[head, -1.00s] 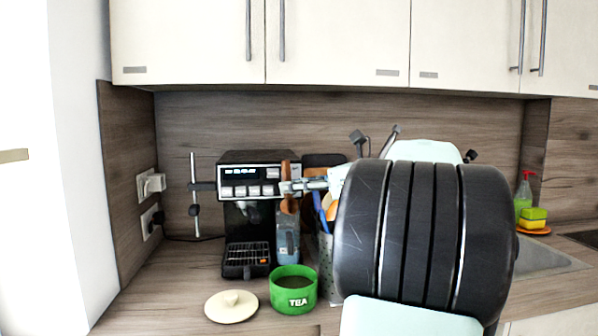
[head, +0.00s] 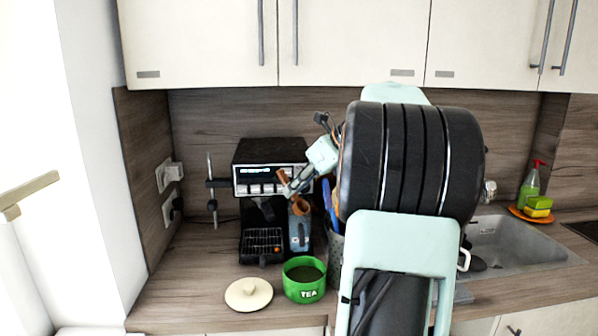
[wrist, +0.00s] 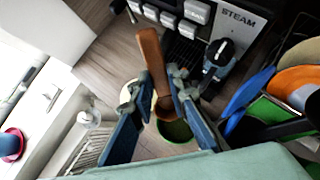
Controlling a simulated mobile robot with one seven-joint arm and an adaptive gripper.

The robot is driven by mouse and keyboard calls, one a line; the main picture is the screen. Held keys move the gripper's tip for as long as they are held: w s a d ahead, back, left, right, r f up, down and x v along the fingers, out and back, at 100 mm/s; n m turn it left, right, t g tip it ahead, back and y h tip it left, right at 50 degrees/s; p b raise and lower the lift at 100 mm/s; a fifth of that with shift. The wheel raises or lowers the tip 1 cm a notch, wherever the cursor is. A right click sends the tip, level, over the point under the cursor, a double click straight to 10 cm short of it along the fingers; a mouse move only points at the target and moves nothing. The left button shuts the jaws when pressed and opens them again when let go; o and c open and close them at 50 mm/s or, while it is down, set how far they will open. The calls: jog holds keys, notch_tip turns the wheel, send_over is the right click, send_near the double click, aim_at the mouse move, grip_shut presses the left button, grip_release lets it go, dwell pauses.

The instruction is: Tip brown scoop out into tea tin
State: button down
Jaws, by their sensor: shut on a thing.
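The brown scoop (head: 300,206) is in my gripper (head: 297,184), tilted, in front of the coffee machine and above the tin. In the wrist view the scoop (wrist: 151,55) lies between the two blue fingers of my gripper (wrist: 162,76), which are shut on it. The scoop's contents cannot be made out. The green tea tin (head: 304,294), marked TEA, stands upright and open on the counter below the scoop, with dark stuff inside. In the wrist view the tin (wrist: 176,132) shows just beyond the scoop's bowl, partly hidden by a finger.
A cream lid (head: 249,294) lies left of the tin. The coffee machine (head: 267,160) stands behind. A utensil holder (head: 335,249) is to the right, partly behind my arm. The sink (head: 520,245) is farther right. Counter left of the lid is clear.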

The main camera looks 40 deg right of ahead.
aim_at(288, 183)
jog(key=p, duration=0.1)
jog(key=w+g+p, duration=0.1)
jog(key=p, duration=0.1)
jog(key=shift+a+r, duration=0.1)
jog(key=shift+r, duration=0.15)
jog(key=g+p, duration=0.1)
jog(key=p, duration=0.1)
jog(key=shift+a+f+h+p, duration=0.1)
jog(key=shift+h+p, duration=0.2)
jog(key=shift+p, duration=0.05)
jog(key=shift+w+p, duration=0.1)
jog(key=shift+p, duration=0.55)
jog(key=g+p, duration=0.1)
jog(key=p, duration=0.3)
jog(key=w+g+p, duration=0.1)
jog(key=p, duration=0.3)
jog(key=shift+a+f+g+h, duration=0.15)
jog(key=shift+f+g+h, duration=0.25)
jog(key=shift+f+g+p, duration=0.1)
jog(key=shift+g+p, duration=0.3)
jog(key=shift+p, duration=0.25)
jog(key=shift+w+f+g, duration=0.2)
jog(key=shift+f+g, duration=0.1)
jog(key=shift+f, duration=0.3)
jog(key=shift+w+f+g+h+b, duration=0.15)
jog(key=shift+f+g+h+b, duration=0.25)
jog(key=shift+g, duration=0.7)
